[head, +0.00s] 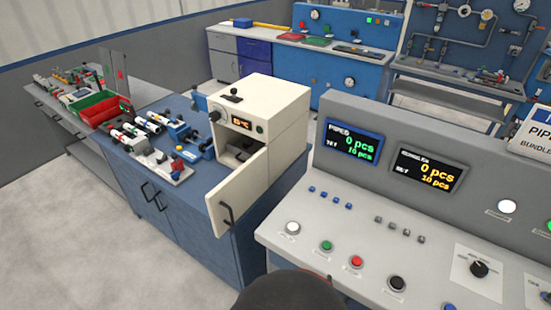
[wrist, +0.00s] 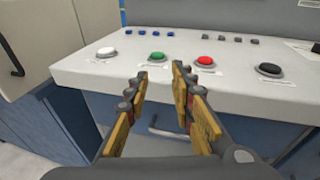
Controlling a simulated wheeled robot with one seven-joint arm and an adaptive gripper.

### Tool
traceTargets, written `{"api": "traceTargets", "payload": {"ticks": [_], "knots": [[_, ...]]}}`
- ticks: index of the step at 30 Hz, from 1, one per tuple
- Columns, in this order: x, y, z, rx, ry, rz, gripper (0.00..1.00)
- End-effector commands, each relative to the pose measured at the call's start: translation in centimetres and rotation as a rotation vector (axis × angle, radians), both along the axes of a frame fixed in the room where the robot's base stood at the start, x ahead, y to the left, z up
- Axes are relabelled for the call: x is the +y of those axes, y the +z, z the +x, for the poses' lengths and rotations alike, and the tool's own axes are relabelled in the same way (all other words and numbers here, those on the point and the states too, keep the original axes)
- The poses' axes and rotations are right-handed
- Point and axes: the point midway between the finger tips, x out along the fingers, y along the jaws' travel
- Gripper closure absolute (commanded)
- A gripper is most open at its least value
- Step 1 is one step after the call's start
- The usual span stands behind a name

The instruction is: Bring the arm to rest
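My gripper (wrist: 163,72) shows in the wrist view with its two yellow-and-black fingers apart and nothing between them. It is in front of the control panel's near edge, with its fingertips just below the green button (wrist: 157,58) and red button (wrist: 206,61). I cannot tell whether it touches the panel. In the head view a dark rounded part of my arm (head: 290,291) shows at the bottom middle, in front of the control panel (head: 285,240). The gripper's fingers are hidden in the head view.
A cream oven-like box (head: 275,117) with its door (head: 236,192) open stands on a blue cabinet (head: 190,212) left of the panel. Red and green bins (head: 97,108) and several tools are further left. Grey floor (head: 75,245) is clear at the lower left.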

Motion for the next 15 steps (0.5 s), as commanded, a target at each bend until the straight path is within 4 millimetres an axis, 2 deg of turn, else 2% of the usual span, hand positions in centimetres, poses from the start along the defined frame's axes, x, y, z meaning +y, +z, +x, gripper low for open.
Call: {"api": "traceTargets", "payload": {"ticks": [3, 6, 8, 11, 13, 15], "knots": [[-4.6, 1.2, -1.6, 0.015, -0.296, 0.130, 0.76], [-7.6, 1.4, -4.1, 0.032, -0.558, 0.282, 0.76], [-8.7, 1.4, -5.9, 0.043, -0.712, 0.389, 0.76], [-9.1, 1.2, -8.9, 0.057, -0.966, 0.601, 0.76], [-8.4, 1.3, -10.6, 0.064, -1.135, 0.771, 0.76], [-6.9, 1.7, -11.7, 0.065, -1.297, 0.965, 0.76]]}}
